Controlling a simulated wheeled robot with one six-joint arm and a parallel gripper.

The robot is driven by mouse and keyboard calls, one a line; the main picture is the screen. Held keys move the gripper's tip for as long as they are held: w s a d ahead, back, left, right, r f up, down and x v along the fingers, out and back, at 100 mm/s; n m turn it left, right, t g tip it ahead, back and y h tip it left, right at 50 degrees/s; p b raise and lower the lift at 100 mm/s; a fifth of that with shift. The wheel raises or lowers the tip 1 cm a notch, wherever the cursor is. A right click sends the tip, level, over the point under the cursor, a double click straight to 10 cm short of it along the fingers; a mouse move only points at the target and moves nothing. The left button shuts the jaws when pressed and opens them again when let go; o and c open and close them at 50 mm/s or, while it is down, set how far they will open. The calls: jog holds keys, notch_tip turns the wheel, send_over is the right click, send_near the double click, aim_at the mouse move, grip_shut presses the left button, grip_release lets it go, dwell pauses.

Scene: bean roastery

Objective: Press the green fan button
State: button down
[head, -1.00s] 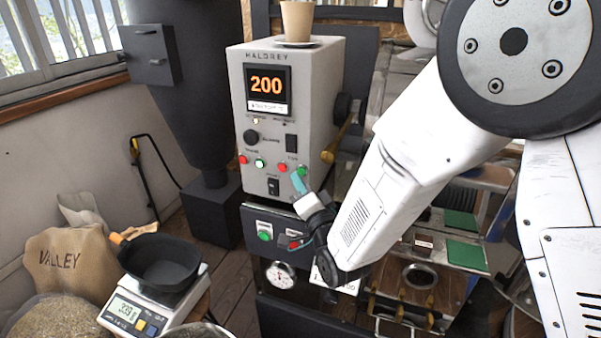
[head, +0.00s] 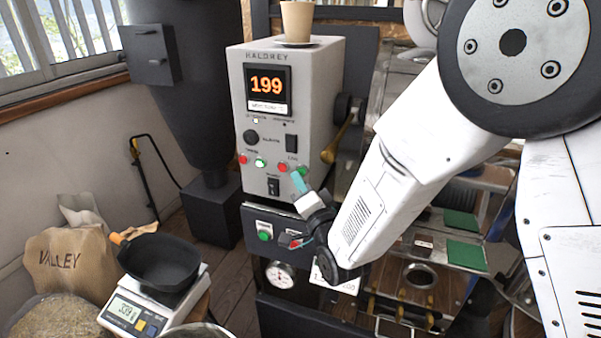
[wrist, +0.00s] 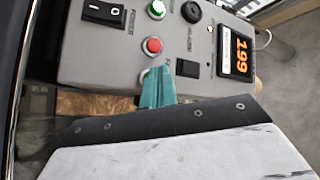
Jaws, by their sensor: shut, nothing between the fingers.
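The grey control box (head: 272,60) with buttons stands in the middle of the head view. The green fan button (head: 303,170) is at the right end of its button row, beside a red button (head: 282,167). My gripper (head: 298,180) is shut and empty, its teal fingertips right at the green button, partly covering it. In the wrist view the shut fingertips (wrist: 159,78) lie just below the red button (wrist: 152,46) and hide most of the green one. I cannot tell whether they touch it or whether it is pressed in.
The box also carries a lit green button (head: 260,163), another red button (head: 243,160) and a power rocker (head: 273,187). A lower panel has a green button (head: 265,236) and a gauge (head: 280,275). A cup (head: 297,21) stands on top. A scale (head: 128,313) holds a black pan.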

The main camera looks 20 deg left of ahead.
jog(key=shift+w, duration=0.2)
jog(key=shift+w, duration=0.45)
dwell(0.6)
jog(key=shift+s, duration=0.85)
jog(key=s, duration=0.5)
jog(key=shift+a, duration=0.2)
dwell(0.6)
